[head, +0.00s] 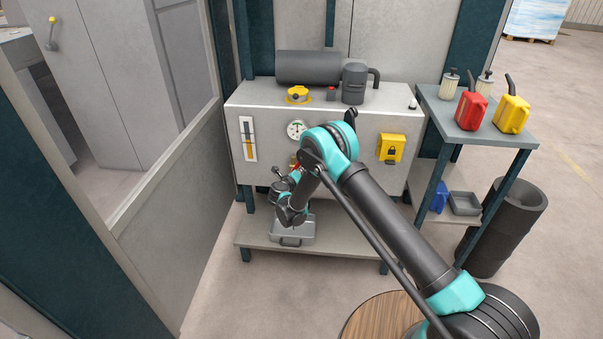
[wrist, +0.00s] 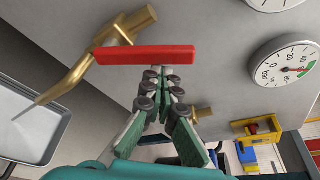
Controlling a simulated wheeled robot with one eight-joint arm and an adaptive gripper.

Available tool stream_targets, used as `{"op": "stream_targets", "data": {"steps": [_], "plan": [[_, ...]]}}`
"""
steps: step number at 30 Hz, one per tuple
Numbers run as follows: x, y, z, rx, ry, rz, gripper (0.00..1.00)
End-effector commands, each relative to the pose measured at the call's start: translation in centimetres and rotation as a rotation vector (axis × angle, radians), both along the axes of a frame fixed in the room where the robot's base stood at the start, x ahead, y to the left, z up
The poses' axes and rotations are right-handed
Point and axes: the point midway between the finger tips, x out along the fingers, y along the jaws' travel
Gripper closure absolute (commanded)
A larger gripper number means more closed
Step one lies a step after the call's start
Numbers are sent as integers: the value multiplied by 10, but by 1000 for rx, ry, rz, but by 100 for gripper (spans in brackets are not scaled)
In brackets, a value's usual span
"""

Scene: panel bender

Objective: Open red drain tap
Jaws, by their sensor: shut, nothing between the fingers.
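The drain tap has a brass body and spout (wrist: 125,30) and a red lever handle (wrist: 150,55). In the wrist view the handle lies level across the picture, and the spout points toward the grey drip tray (wrist: 48,128) at the left. In the head view only a bit of red on the tap (head: 296,165) shows beside my arm. My gripper (wrist: 165,82) is shut and empty, with its fingertips just below the handle's middle in the wrist view. I cannot tell whether they touch it.
The grey tank (head: 345,135) carries a pressure gauge (head: 296,130), a sight glass (head: 248,138) and a yellow lock box (head: 391,148). The tray (head: 293,230) stands on the shelf below. A side table (head: 455,125) with cans stands right, a wall panel (head: 165,215) left.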

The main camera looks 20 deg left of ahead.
Motion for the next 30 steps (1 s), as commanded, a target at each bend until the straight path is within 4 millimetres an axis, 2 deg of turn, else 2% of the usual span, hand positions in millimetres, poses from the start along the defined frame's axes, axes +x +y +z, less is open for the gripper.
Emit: {"op": "stream_targets", "data": {"steps": [12, 30], "plan": [[-3, 14, 12, 9, 2, 2, 100], [-6, 26, 17, 10, 1, 6, 100]]}}
